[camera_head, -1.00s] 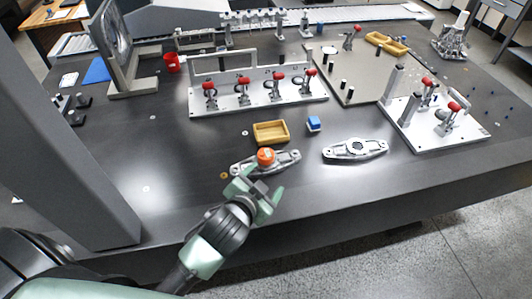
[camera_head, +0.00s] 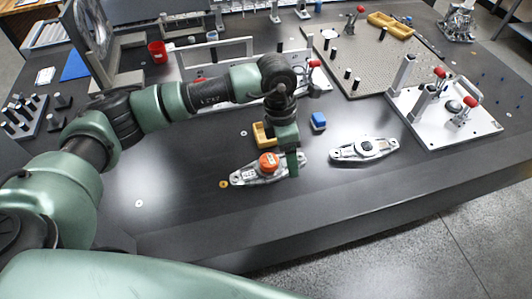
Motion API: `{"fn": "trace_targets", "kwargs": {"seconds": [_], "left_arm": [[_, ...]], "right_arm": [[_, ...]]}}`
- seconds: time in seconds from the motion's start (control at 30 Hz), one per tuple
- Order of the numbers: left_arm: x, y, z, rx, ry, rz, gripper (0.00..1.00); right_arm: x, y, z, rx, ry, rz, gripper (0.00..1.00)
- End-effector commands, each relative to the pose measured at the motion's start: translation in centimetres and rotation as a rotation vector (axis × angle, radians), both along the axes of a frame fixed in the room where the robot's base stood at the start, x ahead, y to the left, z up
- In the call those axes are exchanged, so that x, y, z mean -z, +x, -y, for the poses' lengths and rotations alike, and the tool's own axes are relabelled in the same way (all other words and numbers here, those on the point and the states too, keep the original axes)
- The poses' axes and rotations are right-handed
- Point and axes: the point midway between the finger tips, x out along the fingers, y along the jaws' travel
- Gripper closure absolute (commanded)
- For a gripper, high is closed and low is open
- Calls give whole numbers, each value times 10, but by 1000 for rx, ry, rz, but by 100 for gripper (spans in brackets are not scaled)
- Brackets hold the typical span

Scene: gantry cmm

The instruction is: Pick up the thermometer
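No thing is plainly recognisable as a thermometer. A small orange round object (camera_head: 268,162) sits on a silver metal bracket (camera_head: 245,176) near the table's front edge. A small blue block (camera_head: 318,121) stands to the right of a yellow tray (camera_head: 260,138). My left gripper (camera_head: 292,165) points down over the right end of the bracket, just right of the orange object and in front of the tray. It is seen edge-on, so its opening does not show, and it hides part of the tray. My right gripper is not in view.
A second metal bracket (camera_head: 350,152) lies to the right. A white fixture with red-handled clamps (camera_head: 440,115) stands further right. A perforated plate (camera_head: 390,65) and a red cup (camera_head: 157,50) are behind. The front-left table is clear.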

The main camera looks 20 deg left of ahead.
Motion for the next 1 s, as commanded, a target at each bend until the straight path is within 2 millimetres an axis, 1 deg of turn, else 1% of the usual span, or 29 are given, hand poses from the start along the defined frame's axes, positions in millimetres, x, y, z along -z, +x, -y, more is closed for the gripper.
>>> {"fn": "trace_targets", "kwargs": {"seconds": [0.03, 0.1, 0.2, 0.33, 0.53, 0.7, 0.8, 0.87, 1.0], "left_arm": [[-3, 9, -21, -7, 77, 16, 26], [-5, 14, -40, -13, 151, 26, 26], [-1, 17, -52, -18, 196, 29, 26], [14, 17, -53, -19, 200, 29, 26], [30, 18, -54, -19, 195, 29, 26], [57, 20, -59, -19, 196, 28, 26], [70, 20, -58, -18, 194, 29, 26], [72, 20, -58, -18, 194, 29, 26], [71, 20, -58, -17, 193, 30, 26]], "right_arm": [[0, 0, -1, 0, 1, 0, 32], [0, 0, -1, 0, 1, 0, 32], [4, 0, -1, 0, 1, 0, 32], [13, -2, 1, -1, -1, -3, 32], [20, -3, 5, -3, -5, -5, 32], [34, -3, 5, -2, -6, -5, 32], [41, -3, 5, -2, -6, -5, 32], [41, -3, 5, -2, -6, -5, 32], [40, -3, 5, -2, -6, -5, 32]]}}
